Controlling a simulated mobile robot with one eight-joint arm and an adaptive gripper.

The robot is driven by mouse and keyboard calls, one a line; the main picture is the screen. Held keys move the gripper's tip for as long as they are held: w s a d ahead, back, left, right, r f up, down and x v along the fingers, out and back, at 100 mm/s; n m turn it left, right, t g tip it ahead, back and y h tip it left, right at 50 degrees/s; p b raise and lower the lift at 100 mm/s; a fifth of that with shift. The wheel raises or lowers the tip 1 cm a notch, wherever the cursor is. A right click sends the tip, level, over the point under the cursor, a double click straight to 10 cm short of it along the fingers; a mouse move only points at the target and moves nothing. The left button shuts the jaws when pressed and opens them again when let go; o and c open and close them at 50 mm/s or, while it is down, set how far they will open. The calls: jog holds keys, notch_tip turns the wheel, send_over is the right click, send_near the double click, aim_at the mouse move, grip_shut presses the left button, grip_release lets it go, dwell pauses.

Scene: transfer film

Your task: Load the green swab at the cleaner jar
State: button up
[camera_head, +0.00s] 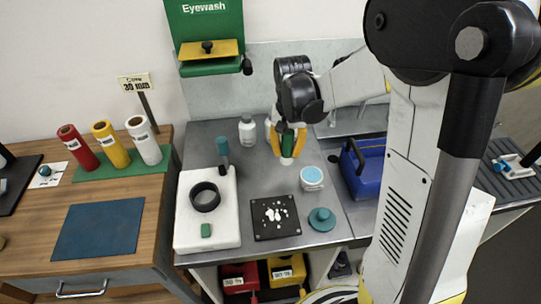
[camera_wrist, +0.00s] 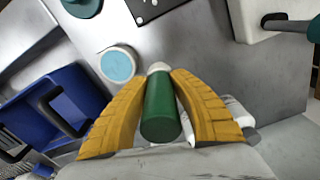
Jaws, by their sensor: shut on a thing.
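My gripper (camera_head: 287,143), with yellow fingers, is shut on the green swab (camera_head: 287,136). In the wrist view the swab's green handle (camera_wrist: 160,110) lies between both fingers (camera_wrist: 161,78), its white tip pointing away from the palm. In the head view the white tip (camera_head: 286,160) points down, above the grey bench. A white jar with light blue contents (camera_head: 312,177), which looks like the cleaner jar, stands open to the right and nearer the front. It also shows in the wrist view (camera_wrist: 118,64), left of the swab tip and apart from it. A teal knobbed lid (camera_head: 322,219) lies in front of the jar.
A black plate with white bits (camera_head: 264,231) lies before the jar. A blue caddy (camera_head: 363,166) stands at right, white bottles (camera_head: 247,131) behind.

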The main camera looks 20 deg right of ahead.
jog(key=s+d+r+b, duration=0.2)
jog(key=s+d+r, duration=0.1)
jog(key=s+d, duration=0.25)
jog(key=shift+w+d+f+b, duration=0.1)
jog(key=shift+d+f+b, duration=0.1)
jog(key=shift+f+b, duration=1.1)
jog(key=shift+d+f+b, duration=0.2)
jog(key=shift+f+b, duration=0.8)
jog(key=shift+f, duration=0.45)
jog(key=shift+f+b, duration=0.4)
jog(key=shift+f, duration=0.15)
jog(key=shift+r, duration=0.15)
notch_tip(320, 180, up, 7)
jog(key=p, duration=0.5)
jog(key=shift+p, duration=0.35)
